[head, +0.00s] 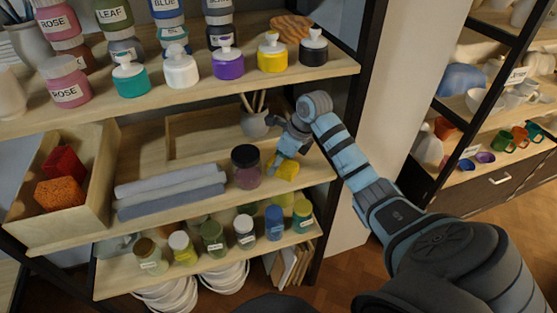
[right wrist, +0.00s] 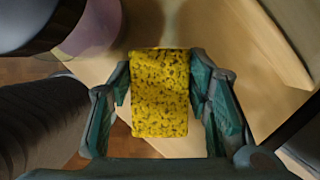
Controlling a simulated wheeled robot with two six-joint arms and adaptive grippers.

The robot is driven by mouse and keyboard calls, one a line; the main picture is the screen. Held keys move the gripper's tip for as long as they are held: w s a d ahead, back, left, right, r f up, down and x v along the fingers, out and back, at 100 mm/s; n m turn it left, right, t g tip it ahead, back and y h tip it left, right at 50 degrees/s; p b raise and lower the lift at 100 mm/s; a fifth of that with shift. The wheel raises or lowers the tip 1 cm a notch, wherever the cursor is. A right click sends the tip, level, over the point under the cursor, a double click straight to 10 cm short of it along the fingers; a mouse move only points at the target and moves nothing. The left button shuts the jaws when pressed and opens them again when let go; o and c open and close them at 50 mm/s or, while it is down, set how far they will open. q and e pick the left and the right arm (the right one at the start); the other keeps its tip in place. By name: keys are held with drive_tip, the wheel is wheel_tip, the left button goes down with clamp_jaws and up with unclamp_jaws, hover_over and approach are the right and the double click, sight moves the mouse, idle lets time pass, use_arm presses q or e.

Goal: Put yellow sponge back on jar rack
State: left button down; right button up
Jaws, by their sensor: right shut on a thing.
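The yellow sponge (right wrist: 160,95) is a speckled block between the two fingers of my right gripper (right wrist: 163,92) in the right wrist view. The gripper is shut on it. In the head view, the right gripper (head: 285,160) reaches over the middle shelf of the jar rack (head: 215,210), and the sponge (head: 287,170) shows just beneath it. The sponge is close to the shelf; I cannot tell whether it touches. A dark-lidded jar (head: 246,167) stands just left of the sponge. My left gripper is out of view.
Folded grey cloths (head: 170,190) lie left of the jar. A wooden bin (head: 85,205) holds a red sponge (head: 64,163) and an orange sponge (head: 60,192). A pot with brushes (head: 255,122) stands behind the gripper. Jars crowd the shelves above and below.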

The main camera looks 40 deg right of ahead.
sight(285, 164)
drive_tip(key=shift+w+f, duration=0.1)
drive_tip(key=shift+w, duration=0.05)
drive_tip(key=shift+f, duration=0.1)
drive_tip(key=o, duration=1.3)
drive_tip(key=shift+d+r, duration=0.1)
drive_tip(key=shift+r, duration=0.4)
drive_tip(key=shift+s+d+r, duration=0.25)
drive_tip(key=shift+s+r, duration=0.2)
drive_tip(key=shift+r, duration=0.1)
drive_tip(key=shift+s+d+r, duration=0.2)
drive_tip(key=shift+s+r, duration=0.2)
drive_tip(key=shift+r, duration=0.15)
drive_tip(key=s+d, duration=0.1)
drive_tip(key=s, duration=0.2)
drive_tip(key=s+d, duration=0.2)
drive_tip(key=s, duration=0.2)
drive_tip(key=s+d, duration=0.1)
drive_tip(key=s, duration=0.2)
drive_tip(key=shift+s+d, duration=0.15)
drive_tip(key=shift+d, duration=0.15)
